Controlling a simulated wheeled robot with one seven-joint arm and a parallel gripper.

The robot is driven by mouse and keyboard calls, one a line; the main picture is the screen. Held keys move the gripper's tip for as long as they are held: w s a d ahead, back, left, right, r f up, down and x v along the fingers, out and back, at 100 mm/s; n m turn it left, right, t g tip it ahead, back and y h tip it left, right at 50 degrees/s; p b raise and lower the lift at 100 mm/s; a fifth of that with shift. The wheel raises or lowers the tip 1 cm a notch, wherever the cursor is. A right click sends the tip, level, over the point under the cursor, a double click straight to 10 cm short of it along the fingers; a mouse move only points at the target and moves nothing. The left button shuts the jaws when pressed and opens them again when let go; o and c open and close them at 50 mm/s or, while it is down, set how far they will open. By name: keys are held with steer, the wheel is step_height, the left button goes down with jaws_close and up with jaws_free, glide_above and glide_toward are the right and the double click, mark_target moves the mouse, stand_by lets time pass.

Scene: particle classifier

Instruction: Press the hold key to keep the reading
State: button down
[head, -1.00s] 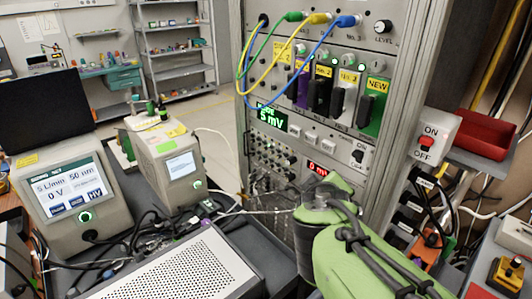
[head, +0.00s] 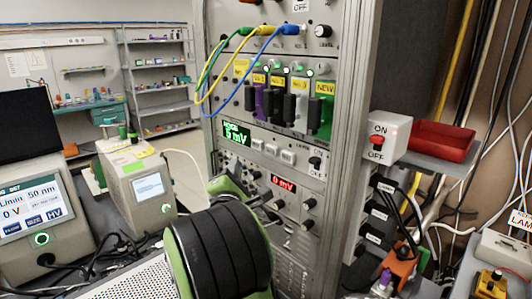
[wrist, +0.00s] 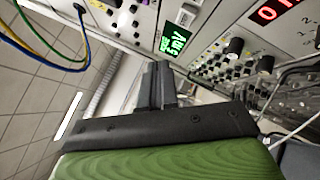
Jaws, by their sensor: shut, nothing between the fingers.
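The green-lit display (head: 236,133) reads 5 mV on the rack, and it also shows turned in the wrist view (wrist: 174,41). A row of small pale keys (head: 272,150) sits just right of it in the head view; their labels are too small to read, so I cannot tell which is the hold key. One pale key shows above the display in the wrist view (wrist: 187,14). My gripper (wrist: 160,72) is shut and empty, its dark fingers pointing toward the rack near the display. I see no contact with a key.
A red 0 mV display (head: 283,183) and knobs lie below the keys. Cables (head: 232,70) hang in front of the rack's left side. An ON/OFF switch box (head: 384,137) and a red tray (head: 441,141) stand right. Instruments (head: 140,185) stand left.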

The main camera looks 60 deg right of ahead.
mark_target(272, 150)
steer(key=s+d+p, duration=0.2)
steer(key=d+p, duration=0.5)
steer(key=d, duration=0.1)
steer(key=shift+d, duration=0.3)
stand_by(1.7)
steer(key=shift+d+p, duration=0.45)
steer(key=shift+p, duration=0.2)
